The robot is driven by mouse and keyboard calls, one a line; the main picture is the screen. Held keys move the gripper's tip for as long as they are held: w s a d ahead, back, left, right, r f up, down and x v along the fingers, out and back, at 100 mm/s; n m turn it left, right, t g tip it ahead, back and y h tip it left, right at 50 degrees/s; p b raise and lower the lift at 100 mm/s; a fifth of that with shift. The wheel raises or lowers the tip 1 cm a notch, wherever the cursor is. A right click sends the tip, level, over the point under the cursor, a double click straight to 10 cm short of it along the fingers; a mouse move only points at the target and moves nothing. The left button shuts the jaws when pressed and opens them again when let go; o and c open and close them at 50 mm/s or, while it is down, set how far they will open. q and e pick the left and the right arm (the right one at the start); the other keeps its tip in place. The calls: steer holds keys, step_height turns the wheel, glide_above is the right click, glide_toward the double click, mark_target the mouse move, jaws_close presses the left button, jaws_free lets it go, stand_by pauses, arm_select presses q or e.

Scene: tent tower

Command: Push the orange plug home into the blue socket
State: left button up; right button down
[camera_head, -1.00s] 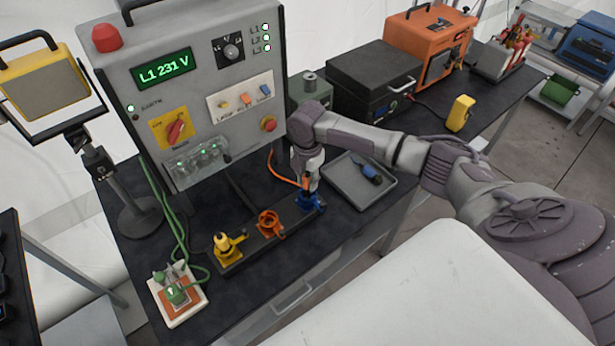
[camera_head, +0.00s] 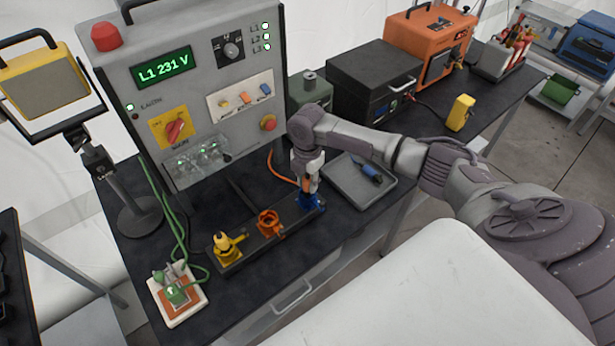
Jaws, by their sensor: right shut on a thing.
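The blue socket (camera_head: 311,203) sits at the right end of a dark rail (camera_head: 247,248) on the black bench. My right gripper (camera_head: 309,184) points down right above the blue socket, shut on the orange plug, which is mostly hidden by the fingers. An orange cable (camera_head: 281,176) runs from there back toward the grey panel. How deep the plug sits in the blue socket cannot be seen. An orange socket (camera_head: 269,222) stands empty mid-rail. A yellow plug stands in the yellow socket (camera_head: 228,250) at the left end. My left gripper is not in view.
A grey tray (camera_head: 345,186) with a blue-handled tool (camera_head: 367,170) lies right of the blue socket. The grey panel (camera_head: 200,90) stands behind the rail. A white-and-orange box with green plugs (camera_head: 177,298) is at the front left.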

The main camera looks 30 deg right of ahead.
steer(key=shift+f+b, duration=0.45)
steer(key=shift+f, duration=0.35)
steer(key=c, duration=0.8)
jaws_free()
step_height(320, 180, up, 12)
